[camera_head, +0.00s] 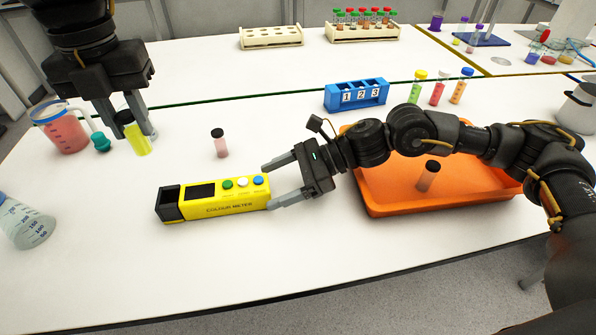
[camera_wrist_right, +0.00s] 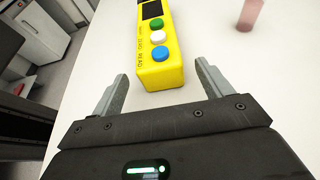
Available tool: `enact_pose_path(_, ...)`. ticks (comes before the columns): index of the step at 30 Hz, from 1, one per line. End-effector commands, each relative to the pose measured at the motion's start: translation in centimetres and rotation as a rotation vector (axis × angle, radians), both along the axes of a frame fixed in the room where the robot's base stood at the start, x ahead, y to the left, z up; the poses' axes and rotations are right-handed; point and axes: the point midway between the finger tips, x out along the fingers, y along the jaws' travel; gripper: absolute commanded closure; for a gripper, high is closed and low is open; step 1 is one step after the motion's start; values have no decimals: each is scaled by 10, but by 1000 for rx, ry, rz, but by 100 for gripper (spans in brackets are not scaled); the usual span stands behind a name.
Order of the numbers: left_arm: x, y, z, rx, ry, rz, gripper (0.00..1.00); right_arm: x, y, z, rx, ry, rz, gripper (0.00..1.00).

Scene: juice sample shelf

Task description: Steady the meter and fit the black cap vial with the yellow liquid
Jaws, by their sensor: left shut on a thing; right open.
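The yellow colour meter (camera_head: 225,208) lies on the white table, with a black end at its left, a dark screen and green, white and blue buttons. My right gripper (camera_head: 268,187) is open at its right end. In the right wrist view the open fingers (camera_wrist_right: 161,72) stand on either side of the meter's blue-button end (camera_wrist_right: 160,76). My left gripper (camera_head: 128,128) is shut on the black cap vial with yellow liquid (camera_head: 138,142). The vial is slightly tilted, left of and behind the meter. Whether its base touches the table is unclear.
A pink vial (camera_head: 220,143) stands behind the meter. A red-filled jug (camera_head: 62,128) and a teal item (camera_head: 100,141) are near the left gripper. A flask (camera_head: 25,222) is at front left. An orange tray (camera_head: 385,209) lies under my right arm; a blue rack (camera_head: 357,96) stands behind.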

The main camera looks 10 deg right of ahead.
Motion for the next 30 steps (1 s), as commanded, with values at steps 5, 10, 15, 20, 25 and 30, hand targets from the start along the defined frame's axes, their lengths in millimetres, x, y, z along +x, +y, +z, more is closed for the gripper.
enact_pose_path(5, 0, 0, 0, 0, 0, 0, 96, 0, 29, -12, 0, 1, 2, 22)
enact_pose_path(10, 0, 0, 0, 0, 0, 0, 96, 1, 46, -19, 1, 1, -1, 22)
enact_pose_path(15, 0, 0, 0, 0, 0, 0, 96, 0, 53, -22, 0, 1, -1, 22)
enact_pose_path(20, 0, 0, 0, 0, 0, 0, 96, 1, 53, -22, 0, 1, -1, 22)
enact_pose_path(25, 0, 0, 0, 0, 0, 0, 96, 1, 53, -22, 0, 0, -2, 31)
enact_pose_path(30, 0, 0, 0, 0, 0, 0, 96, 1, 53, -22, 1, 0, -2, 53)
